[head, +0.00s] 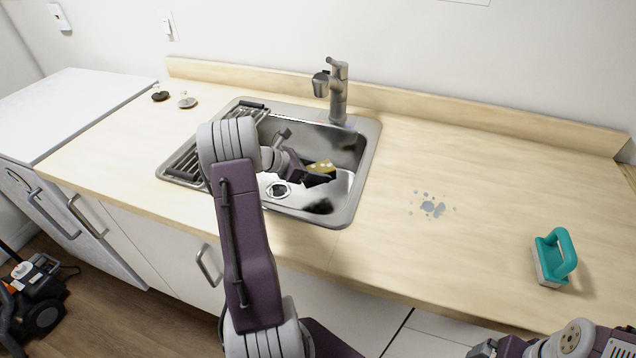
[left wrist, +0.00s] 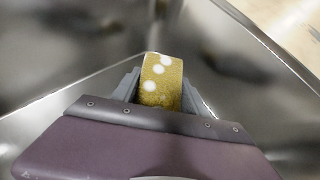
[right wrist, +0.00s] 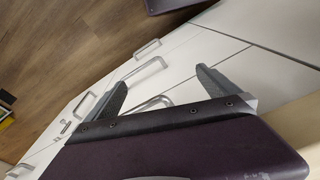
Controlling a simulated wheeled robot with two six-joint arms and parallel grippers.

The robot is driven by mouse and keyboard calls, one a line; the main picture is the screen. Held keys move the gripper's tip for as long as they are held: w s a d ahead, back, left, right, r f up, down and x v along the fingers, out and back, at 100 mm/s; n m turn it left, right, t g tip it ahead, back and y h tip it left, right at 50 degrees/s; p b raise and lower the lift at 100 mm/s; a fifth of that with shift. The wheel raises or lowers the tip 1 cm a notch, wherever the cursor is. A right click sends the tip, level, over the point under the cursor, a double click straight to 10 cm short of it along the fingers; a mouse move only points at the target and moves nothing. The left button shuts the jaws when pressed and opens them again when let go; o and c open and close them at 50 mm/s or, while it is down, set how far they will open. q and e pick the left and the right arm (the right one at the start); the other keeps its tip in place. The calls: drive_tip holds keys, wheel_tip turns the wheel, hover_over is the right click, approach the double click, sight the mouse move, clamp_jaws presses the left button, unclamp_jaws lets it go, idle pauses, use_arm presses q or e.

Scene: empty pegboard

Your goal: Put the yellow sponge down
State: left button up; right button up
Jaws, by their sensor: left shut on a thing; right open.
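The yellow sponge (head: 322,166) has pale spots and is inside the metal sink (head: 352,190) in the head view. My left gripper (head: 318,174) reaches down into the sink and is shut on the sponge. In the left wrist view the sponge (left wrist: 161,82) stands between the two fingers of the left gripper (left wrist: 160,92), with sink walls around it. Whether the sponge touches the sink floor cannot be told. My right gripper (right wrist: 160,90) is open and empty in the right wrist view, in front of white cabinet fronts.
A faucet (head: 338,92) stands behind the sink, and a drying rack (head: 185,160) lies over its left side. A teal-handled brush (head: 553,258) stands on the counter (head: 470,170) at right. A bluish spill (head: 432,208) lies between. Two stoppers (head: 187,101) sit at back left.

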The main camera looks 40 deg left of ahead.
use_arm(q)
drive_tip(key=shift+s+f, duration=0.1)
drive_tip(key=shift+f, duration=0.2)
wheel_tip(320, 180, down, 3)
drive_tip(key=shift+r+b, duration=0.1)
drive_tip(key=shift+b, duration=0.4)
drive_tip(key=shift+f, duration=0.2)
drive_tip(key=shift+f, duration=0.1)
drive_tip(key=shift+f+b, duration=0.3)
drive_tip(key=shift+f, duration=0.1)
drive_tip(key=o, duration=1.4)
drive_tip(key=shift+o, duration=0.2)
